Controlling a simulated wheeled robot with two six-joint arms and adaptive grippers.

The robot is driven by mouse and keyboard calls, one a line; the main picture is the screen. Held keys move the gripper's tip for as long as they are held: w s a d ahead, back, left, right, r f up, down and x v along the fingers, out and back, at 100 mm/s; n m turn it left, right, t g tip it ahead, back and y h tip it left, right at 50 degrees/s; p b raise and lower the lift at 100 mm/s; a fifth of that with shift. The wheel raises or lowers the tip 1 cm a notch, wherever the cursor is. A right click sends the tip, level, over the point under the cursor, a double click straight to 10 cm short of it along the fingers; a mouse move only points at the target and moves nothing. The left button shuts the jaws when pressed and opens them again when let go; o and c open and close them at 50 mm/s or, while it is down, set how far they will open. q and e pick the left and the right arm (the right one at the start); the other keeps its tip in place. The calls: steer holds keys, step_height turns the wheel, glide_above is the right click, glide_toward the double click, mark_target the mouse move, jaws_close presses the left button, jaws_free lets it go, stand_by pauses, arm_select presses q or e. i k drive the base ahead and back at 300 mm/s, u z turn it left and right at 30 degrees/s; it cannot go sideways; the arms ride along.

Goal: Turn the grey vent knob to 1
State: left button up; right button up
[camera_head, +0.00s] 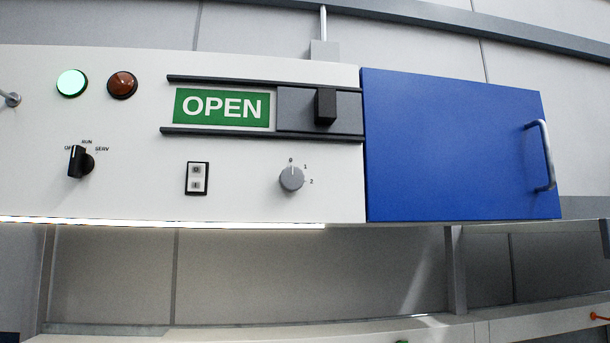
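The grey vent knob (291,178) is a small round knob on the white panel (240,195), below the sliding shutter. Marks 0, 1 and 2 run around its top and right side. Its pointer line looks aimed up at the 0 mark. Neither of my grippers shows in the head view.
A black selector knob (79,161), a rocker switch (196,178), a green lamp (71,83), a red lamp (122,85) and an OPEN sign (221,107) beside a grey slider (303,107) share the panel. A blue door (455,145) with a metal handle (544,156) is right. Space below the panel looks open.

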mark_target(292, 178)
steer(key=z, duration=2.4)
steer(key=k, duration=1.25)
steer(key=u, duration=1.65)
steer(key=i, duration=0.5)
steer(key=z, duration=0.05)
